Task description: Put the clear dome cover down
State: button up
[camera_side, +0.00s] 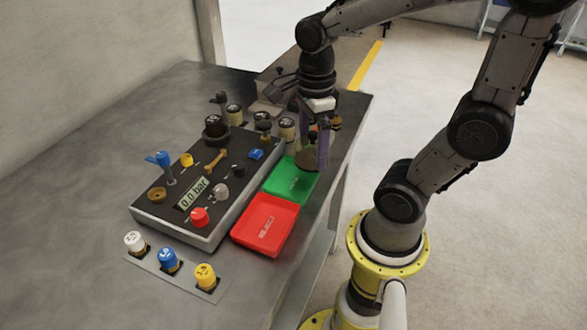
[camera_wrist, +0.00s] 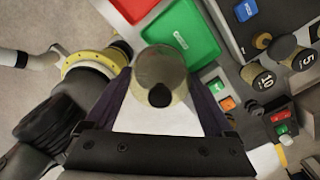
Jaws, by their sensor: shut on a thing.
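The clear dome cover (camera_wrist: 160,66) is see-through and brownish, with a dark knob (camera_wrist: 159,96). It sits between the two purple fingers of my gripper (camera_wrist: 162,85) in the wrist view. In the side view my gripper (camera_side: 319,155) is shut on the cover (camera_side: 307,158) and holds it over the far end of the green tray (camera_side: 290,182). The fingers partly hide the cover there. In the wrist view the cover overlaps the near edge of the green tray (camera_wrist: 192,35). I cannot tell how large the gap below it is.
A red tray marked REJECT (camera_side: 265,224) lies in front of the green one. A control panel (camera_side: 160,205) with knobs and a 0.0 bar display stands to the left. Several weights stand behind it. White, blue (camera_side: 168,261) and yellow capped pieces stand at the front. The table's left side is bare.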

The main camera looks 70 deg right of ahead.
jog(key=w+f, duration=0.2)
jog(key=f, duration=0.1)
jog(key=w+f, duration=0.2)
jog(key=shift+d+f, duration=0.1)
jog(key=shift+d, duration=0.3)
jog(key=shift+w+f, duration=0.15)
jog(key=shift+f, duration=0.75)
jog(key=shift+w+f, duration=0.1)
jog(key=shift+f, duration=0.8)
jog(key=shift+f, duration=0.2)
jog(key=o, duration=1.1)
jog(key=shift+r, duration=0.1)
